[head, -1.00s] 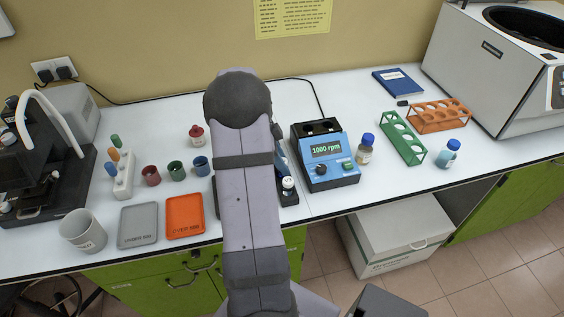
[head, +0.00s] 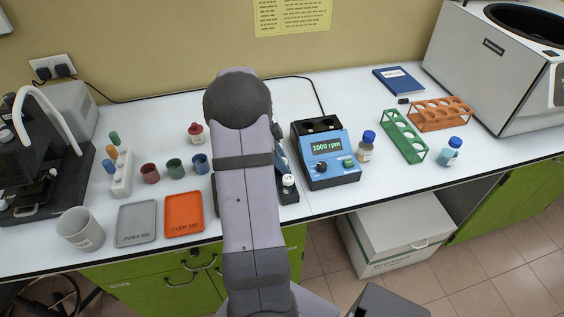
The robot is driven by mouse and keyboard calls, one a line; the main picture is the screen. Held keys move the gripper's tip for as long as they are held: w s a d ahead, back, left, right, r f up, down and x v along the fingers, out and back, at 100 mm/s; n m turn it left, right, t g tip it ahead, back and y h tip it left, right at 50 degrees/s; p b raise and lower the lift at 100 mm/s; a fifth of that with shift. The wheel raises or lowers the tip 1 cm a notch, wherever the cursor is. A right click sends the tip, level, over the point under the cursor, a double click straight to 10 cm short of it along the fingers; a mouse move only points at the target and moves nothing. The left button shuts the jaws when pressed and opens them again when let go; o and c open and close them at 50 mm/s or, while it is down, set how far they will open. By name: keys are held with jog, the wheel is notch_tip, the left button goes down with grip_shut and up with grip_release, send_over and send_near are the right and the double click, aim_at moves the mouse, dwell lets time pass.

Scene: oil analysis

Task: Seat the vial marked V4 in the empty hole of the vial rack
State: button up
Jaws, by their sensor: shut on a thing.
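No vial marked V4 can be made out. A blue-capped amber vial (head: 366,147) stands right of the blue 1000 rpm device. A blue-capped vial with blue contents (head: 449,153) stands farther right; labels are too small to read. A green rack (head: 404,137) and an orange rack (head: 440,114) show empty holes.
The blue 1000 rpm device (head: 326,154) stands close right of my arm. A large white machine (head: 492,75) fills the back right. The bench behind the device is clear.

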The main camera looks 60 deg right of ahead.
jog(key=o, duration=1.4)
jog(key=shift+r, duration=0.1)
jog(key=shift+r+p, duration=1.9)
jog(key=shift+r, duration=1.55)
